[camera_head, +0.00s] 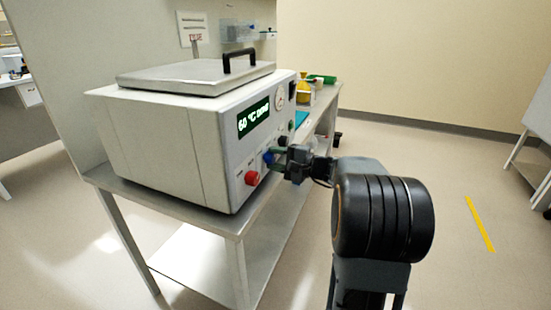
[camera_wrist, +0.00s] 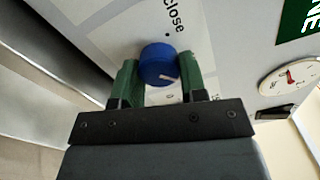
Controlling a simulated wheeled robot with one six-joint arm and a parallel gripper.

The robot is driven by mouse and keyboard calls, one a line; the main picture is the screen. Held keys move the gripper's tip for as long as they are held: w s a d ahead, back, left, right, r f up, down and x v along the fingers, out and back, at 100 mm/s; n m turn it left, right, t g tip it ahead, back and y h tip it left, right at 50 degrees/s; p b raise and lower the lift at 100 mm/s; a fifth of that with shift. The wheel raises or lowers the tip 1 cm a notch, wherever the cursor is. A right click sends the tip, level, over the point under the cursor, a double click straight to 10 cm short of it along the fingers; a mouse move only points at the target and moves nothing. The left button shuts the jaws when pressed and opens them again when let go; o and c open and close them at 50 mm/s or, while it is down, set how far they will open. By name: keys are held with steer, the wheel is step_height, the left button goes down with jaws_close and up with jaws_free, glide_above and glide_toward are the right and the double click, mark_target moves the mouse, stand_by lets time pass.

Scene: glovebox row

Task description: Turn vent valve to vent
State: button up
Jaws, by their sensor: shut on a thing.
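The vent valve is a blue round knob (camera_wrist: 160,64) with a white pointer mark, on the front panel of a white oven-like machine (camera_head: 165,150). In the wrist view the mark points toward the lower right, away from the word "close" printed above the knob. Other lettering below the knob is partly hidden. My gripper (camera_wrist: 160,80) has its green fingers shut on the knob, one on each side. In the head view the blue knob (camera_head: 267,158) shows just left of my gripper (camera_head: 277,157).
A red knob (camera_head: 252,178) sits on the panel at lower left of my gripper. Above are a green display (camera_head: 253,117) reading 60 °C and a round gauge (camera_head: 280,100). The machine stands on a metal table (camera_head: 215,222). Floor to the right is clear.

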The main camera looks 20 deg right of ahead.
steer(key=o, duration=0.9)
steer(key=shift+o, duration=0.2)
steer(key=p+v, duration=0.2)
steer(key=v, duration=1.2)
steer(key=shift+w+a, duration=0.1)
